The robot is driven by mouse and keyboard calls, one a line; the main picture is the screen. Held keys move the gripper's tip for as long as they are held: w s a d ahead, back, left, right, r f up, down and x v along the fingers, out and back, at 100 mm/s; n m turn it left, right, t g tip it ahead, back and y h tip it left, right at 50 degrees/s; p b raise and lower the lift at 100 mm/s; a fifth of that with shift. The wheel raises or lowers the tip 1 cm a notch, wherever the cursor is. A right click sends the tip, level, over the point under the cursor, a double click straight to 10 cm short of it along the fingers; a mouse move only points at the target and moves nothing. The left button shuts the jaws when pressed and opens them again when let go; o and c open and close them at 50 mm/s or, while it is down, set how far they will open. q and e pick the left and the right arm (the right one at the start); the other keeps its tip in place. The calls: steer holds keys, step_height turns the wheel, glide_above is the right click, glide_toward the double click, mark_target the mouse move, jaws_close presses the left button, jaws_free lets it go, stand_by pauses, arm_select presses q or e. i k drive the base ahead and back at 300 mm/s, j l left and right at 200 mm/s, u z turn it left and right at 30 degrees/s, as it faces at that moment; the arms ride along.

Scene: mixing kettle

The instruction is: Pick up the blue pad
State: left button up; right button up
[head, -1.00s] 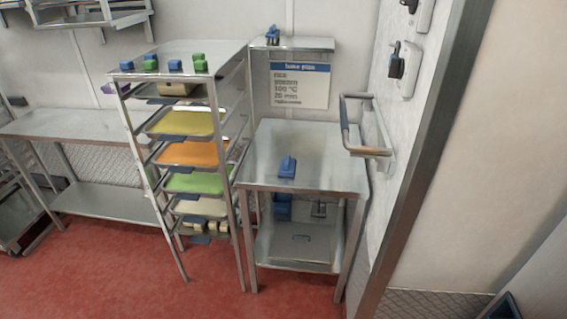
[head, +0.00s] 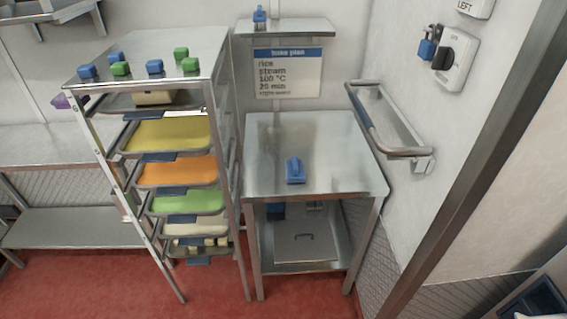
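A blue block-like piece with a raised, handle-like top (head: 295,171) lies on the steel table (head: 345,178) right of the tray rack. It looks like the blue pad, but other blue pieces are in view. One stands on the wall shelf (head: 259,16). Small blue blocks sit on top of the rack, one at its left front (head: 87,71) and one near its middle (head: 155,66). Neither of my grippers shows, so I cannot see whether they are open or shut.
The tray rack (head: 233,140) holds yellow, orange and green trays and stands close left of the table. A rail (head: 395,151) juts from the right wall beside the table. A dark blue object (head: 543,300) is cut off at the lower right. Red floor (head: 215,285) lies open in front.

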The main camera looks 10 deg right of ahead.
mark_target(295, 169)
steer(key=i+j, duration=0.2)
steer(key=j, duration=0.15)
steer(key=i+j+z, duration=0.1)
steer(key=j, duration=0.25)
steer(key=i+j, duration=0.25)
steer(key=j+z, duration=0.05)
steer(key=j, duration=0.05)
